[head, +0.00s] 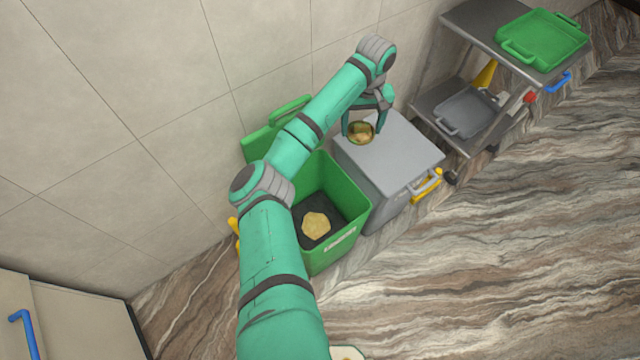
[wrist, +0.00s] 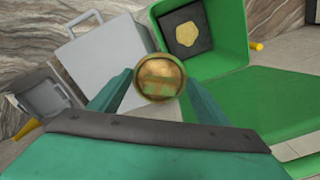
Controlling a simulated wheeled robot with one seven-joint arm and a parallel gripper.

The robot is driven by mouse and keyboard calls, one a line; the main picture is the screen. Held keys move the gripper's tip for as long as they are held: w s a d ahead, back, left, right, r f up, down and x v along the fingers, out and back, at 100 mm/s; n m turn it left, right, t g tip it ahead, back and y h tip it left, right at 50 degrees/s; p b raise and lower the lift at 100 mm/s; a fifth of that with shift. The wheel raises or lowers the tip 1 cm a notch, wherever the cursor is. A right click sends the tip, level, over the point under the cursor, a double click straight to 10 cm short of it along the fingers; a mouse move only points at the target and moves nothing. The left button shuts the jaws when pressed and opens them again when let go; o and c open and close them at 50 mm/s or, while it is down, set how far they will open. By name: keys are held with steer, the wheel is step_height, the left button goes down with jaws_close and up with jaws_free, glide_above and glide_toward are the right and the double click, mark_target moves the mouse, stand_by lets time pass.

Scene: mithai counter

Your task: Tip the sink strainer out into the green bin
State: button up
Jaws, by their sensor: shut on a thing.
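My gripper (head: 368,124) is shut on the sink strainer (head: 360,133), a small round brass-coloured cup. In the head view the strainer hangs above the grey bin's lid, to the right of the green bin (head: 346,195). In the wrist view the strainer (wrist: 159,77) sits between the two fingers, its round face towards the camera, with green and tan patches. I cannot tell whether these are contents. The green bin stands open, its lid (head: 262,139) raised against the wall. A yellowish clump (head: 316,225) lies on its dark floor and also shows in the wrist view (wrist: 188,34).
A closed grey bin (head: 390,150) with a yellow pedal stands right beside the green bin. Further right is a grey trolley (head: 480,25) carrying a green tray (head: 543,40) and a grey tray (head: 466,112). A tiled wall runs behind; the marbled floor in front is clear.

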steer(key=shift+w+n, duration=0.25)
steer(key=shift+n, duration=0.05)
steer(key=shift+w+a+f, duration=0.1)
steer(key=shift+a+f, duration=0.1)
steer(key=shift+a, duration=0.05)
steer(key=s+a+f+n+t+h, duration=0.2)
steer(key=s+a+f+h, duration=0.1)
steer(key=f, duration=0.4)
steer(key=s+a+f+n+t+h, duration=0.1)
steer(key=s+a+f+t+h, duration=0.2)
steer(key=f, duration=0.5)
steer(key=s+a+f+n+t+h, duration=0.2)
steer(key=s+a+f+t+h, duration=0.1)
steer(key=s+a+f+h, duration=0.2)
steer(key=shift+s+a+f+n, duration=0.3)
steer(key=shift+a+f, duration=0.5)
steer(key=shift+f, duration=0.6)
stand_by(0.9)
